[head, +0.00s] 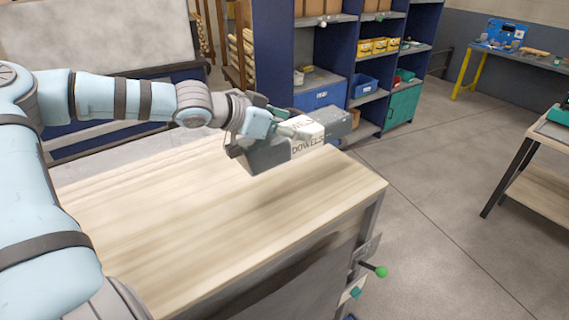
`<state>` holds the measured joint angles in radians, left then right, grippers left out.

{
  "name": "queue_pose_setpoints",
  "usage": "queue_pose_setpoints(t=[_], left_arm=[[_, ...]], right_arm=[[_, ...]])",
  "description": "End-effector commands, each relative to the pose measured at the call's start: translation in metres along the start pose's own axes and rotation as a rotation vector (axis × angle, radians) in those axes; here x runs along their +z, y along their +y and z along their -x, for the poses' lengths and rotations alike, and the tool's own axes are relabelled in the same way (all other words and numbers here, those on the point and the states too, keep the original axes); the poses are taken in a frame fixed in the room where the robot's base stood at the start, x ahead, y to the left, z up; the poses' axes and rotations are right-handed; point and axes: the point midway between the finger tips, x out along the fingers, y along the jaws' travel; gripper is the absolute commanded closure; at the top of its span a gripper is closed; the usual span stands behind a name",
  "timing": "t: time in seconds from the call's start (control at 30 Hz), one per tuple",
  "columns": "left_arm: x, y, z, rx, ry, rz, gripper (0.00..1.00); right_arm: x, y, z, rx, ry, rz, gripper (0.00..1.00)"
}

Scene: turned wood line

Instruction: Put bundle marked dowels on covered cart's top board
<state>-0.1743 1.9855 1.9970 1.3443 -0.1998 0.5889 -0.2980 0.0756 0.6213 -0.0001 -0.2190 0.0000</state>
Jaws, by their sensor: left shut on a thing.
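The bundle marked dowels (307,147) is a grey block with a white band lettered "DOWELS". My left gripper (287,130) is shut on it, reaching in from the left with the fingers at the bundle's top. The bundle is over the far part of a pale wooden top board (225,225); I cannot tell whether it touches the board. The board tops a grey-sided unit, which may be the covered cart; a green-knobbed lever (375,270) sticks out at its right end. My right gripper is not in view.
Blue shelving (275,60) with bins stands behind the board, with a blue bin (362,86) and a green cabinet (402,107). A table (540,190) stands at the right. The near and middle board is bare, and open floor (450,200) lies to its right.

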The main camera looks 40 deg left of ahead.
Motion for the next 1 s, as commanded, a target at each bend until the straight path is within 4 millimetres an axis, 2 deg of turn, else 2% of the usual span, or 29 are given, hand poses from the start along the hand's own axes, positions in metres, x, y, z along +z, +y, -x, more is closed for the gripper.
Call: queue_pose_setpoints(t=[0.03, 0.1, 0.33, 0.47, 0.8, 0.83, 0.93, 1.0], left_arm=[[0.024, 0.000, -0.013, 0.001, -0.003, -0.001, 0.94], [0.044, 0.000, -0.024, 0.000, 0.000, -0.001, 0.94], [0.070, 0.000, -0.039, 0.000, 0.001, -0.003, 0.94], [0.093, -0.001, -0.051, -0.001, 0.001, -0.003, 0.94], [0.094, -0.001, -0.051, -0.002, 0.001, -0.003, 0.94], [0.095, -0.001, -0.052, -0.002, 0.000, -0.003, 0.34], [0.094, -0.001, -0.051, -0.002, 0.000, -0.003, 0.18], [0.093, -0.001, -0.051, -0.002, 0.000, -0.003, 0.15]], right_arm=[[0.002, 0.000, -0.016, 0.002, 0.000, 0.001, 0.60], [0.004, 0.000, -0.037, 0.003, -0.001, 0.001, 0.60], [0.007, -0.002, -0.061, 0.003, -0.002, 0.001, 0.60], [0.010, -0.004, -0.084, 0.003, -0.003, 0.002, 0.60], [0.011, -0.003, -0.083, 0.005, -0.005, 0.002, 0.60], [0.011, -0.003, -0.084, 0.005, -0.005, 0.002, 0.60], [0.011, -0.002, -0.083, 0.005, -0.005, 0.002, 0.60], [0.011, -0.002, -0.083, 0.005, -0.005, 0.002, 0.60]])
